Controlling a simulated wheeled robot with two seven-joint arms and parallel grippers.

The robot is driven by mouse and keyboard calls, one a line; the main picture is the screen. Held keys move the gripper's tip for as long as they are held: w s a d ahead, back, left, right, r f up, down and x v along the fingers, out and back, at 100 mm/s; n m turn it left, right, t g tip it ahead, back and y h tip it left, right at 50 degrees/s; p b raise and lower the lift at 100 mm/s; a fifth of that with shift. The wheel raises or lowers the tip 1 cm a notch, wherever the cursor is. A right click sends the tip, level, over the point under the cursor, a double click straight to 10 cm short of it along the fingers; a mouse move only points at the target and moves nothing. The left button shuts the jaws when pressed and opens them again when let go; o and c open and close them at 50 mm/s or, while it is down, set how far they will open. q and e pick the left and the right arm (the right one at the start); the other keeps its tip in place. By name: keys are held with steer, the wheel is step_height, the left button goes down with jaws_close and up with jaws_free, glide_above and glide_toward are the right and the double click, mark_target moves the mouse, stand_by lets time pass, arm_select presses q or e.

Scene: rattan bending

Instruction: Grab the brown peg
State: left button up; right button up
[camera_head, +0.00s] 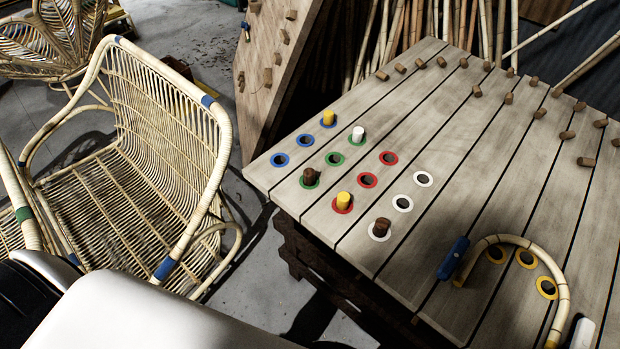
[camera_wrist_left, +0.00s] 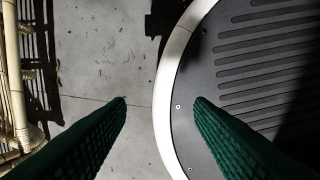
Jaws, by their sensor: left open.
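One dark brown peg (camera_head: 310,177) stands upright in a green-ringed hole on the slatted wooden table (camera_head: 440,150). A second brown peg (camera_head: 381,227) stands in a white-ringed hole nearer the table's front edge. My left gripper (camera_wrist_left: 160,101) shows only in the left wrist view. Its two dark green fingers are apart with nothing between them, above the concrete floor and away from the pegs. My right gripper is in neither view.
Yellow pegs (camera_head: 343,201) and a white peg (camera_head: 358,134) stand near the brown ones. A bent rattan piece (camera_head: 530,250) with a blue part arches over yellow-ringed holes. Several small wooden pegs line the table's far side. A rattan chair (camera_head: 150,150) stands at left.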

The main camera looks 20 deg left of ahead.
arm_select(q)
steer(key=w+d+r+t+p, duration=0.1)
steer(key=w+r, duration=0.2)
steer(key=w, duration=0.2)
steer(key=w+d+r+t, duration=0.1)
steer(key=w+r, duration=0.2)
steer(key=w, duration=0.2)
steer(key=w+r+t+p, duration=0.1)
steer(key=w+r, duration=0.2)
steer(key=w, duration=0.2)
steer(key=shift+d+r+h+p, duration=0.3)
steer(key=shift+d+r, duration=0.05)
steer(key=shift+d, duration=0.05)
steer(key=n+t+p, duration=0.1)
steer(key=t+p, duration=0.3)
steer(key=t, duration=0.5)
glide_toward(307, 176)
steer(key=shift+h, duration=0.3)
steer(key=x, duration=0.6)
steer(key=shift+a+f+p, duration=0.1)
steer(key=shift+f+p, duration=0.1)
steer(key=shift+p, duration=0.2)
steer(key=shift+a+p+x, duration=0.1)
steer(key=shift+p+x, duration=0.05)
steer(key=shift+x, duration=1.3)
steer(key=shift+a+p+x, duration=0.15)
steer(key=shift+x, duration=1.25)
steer(key=shift+r, duration=0.15)
steer(key=shift+t, duration=0.3)
